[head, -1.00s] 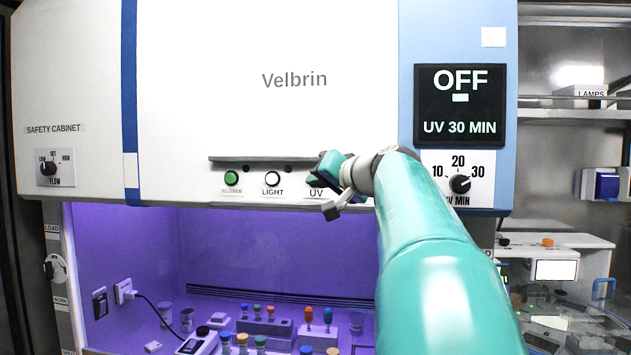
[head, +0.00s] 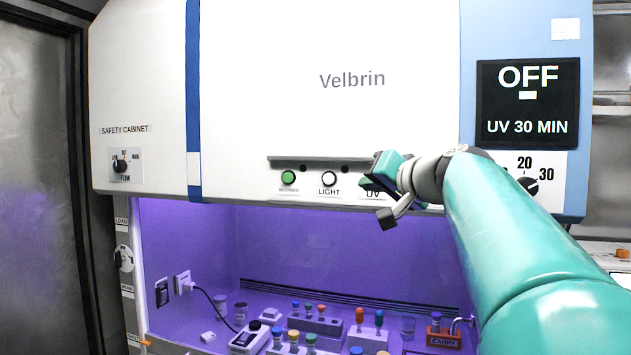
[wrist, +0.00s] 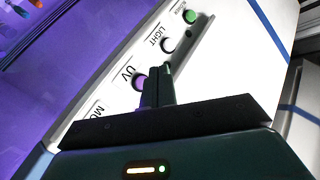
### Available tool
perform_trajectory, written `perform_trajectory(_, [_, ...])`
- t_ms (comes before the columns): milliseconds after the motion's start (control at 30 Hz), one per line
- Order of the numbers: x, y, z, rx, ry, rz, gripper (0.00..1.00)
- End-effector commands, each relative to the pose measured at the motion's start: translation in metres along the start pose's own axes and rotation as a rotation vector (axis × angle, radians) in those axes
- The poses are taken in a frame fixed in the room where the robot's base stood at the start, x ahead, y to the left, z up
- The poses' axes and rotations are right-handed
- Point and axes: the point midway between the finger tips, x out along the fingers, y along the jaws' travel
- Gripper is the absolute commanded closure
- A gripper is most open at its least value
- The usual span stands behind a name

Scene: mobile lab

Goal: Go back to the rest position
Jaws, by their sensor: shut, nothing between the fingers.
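My gripper (head: 385,205) is in front of the safety cabinet's (head: 330,120) white front panel, at the button row. In the wrist view my gripper (wrist: 157,75) has its fingers together and empty. Its tips are close beside the purple-lit UV button (wrist: 139,82); I cannot tell whether they touch it. In the head view the gripper hides that button. The green blower button (head: 288,177) and white LIGHT button (head: 329,179) are to its left. The display (head: 527,103) reads OFF and UV 30 MIN.
Below the panel, the cabinet's purple-lit interior holds racks of colored-cap tubes (head: 310,322), a device (head: 249,338) and an orange CARRY box (head: 443,338). A ledge (head: 320,161) juts out above the buttons. A flow knob (head: 120,166) is at left. A dark metal wall (head: 38,200) stands at far left.

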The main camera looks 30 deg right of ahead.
Motion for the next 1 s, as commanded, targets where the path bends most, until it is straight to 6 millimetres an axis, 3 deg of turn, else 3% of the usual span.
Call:
perform_trajectory(500, [0.0, 0.0, 0.0, 0.0, -0.001, 0.0, 1.0])
perform_trajectory(633, [0.003, -0.004, 0.018, -0.003, -0.039, -0.001, 1.0])
perform_trajectory(767, [0.009, -0.016, 0.079, -0.021, -0.163, 0.006, 1.0])
perform_trajectory(1000, [-0.007, -0.035, 0.243, -0.14, -0.487, 0.046, 1.0])
